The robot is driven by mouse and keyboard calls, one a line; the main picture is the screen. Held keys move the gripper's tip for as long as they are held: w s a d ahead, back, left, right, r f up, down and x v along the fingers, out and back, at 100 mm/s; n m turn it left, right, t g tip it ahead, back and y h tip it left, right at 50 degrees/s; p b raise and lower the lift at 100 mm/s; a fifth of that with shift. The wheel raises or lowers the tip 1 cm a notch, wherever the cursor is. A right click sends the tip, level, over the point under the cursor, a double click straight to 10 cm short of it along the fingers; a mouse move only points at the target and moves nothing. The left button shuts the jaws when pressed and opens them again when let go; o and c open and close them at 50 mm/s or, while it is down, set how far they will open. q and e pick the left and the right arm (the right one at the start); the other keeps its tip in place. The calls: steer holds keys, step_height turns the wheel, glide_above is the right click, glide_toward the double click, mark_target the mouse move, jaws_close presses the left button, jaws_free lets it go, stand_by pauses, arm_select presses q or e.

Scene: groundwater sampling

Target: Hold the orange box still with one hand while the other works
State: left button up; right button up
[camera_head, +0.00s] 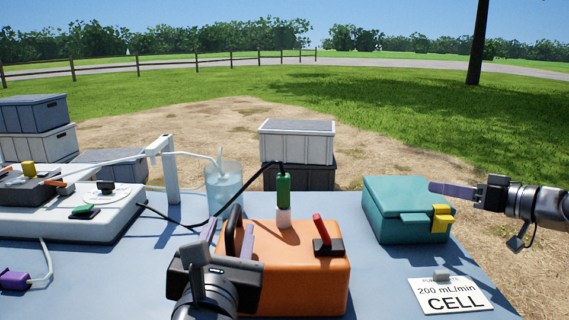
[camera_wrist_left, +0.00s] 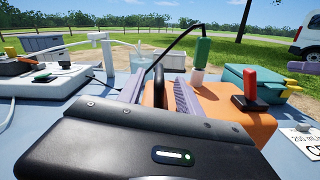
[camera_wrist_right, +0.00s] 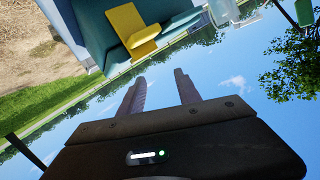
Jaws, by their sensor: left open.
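The orange box (camera_head: 295,275) stands on the blue table in front of me. It has a black handle (camera_head: 234,232) at its left end, a red lever (camera_head: 321,230) on top and a green-and-white plug (camera_head: 283,190) with a black cable. My left gripper (camera_head: 228,236) is open at the box's left end. In the left wrist view its fingers stand on either side of the black handle (camera_wrist_left: 158,88), with gaps visible. My right gripper (camera_head: 435,187) is beside the teal case's upper right. In the right wrist view its fingers (camera_wrist_right: 159,92) are apart with nothing between them.
A teal case (camera_head: 395,215) with a yellow latch (camera_head: 441,218) stands right of the orange box. A "200 mL/min CELL" card (camera_head: 450,297) lies at front right. A clear beaker (camera_head: 223,185) stands behind the box. A white instrument base (camera_head: 70,222) fills the left.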

arm_select(q)
steer(key=s, duration=0.7)
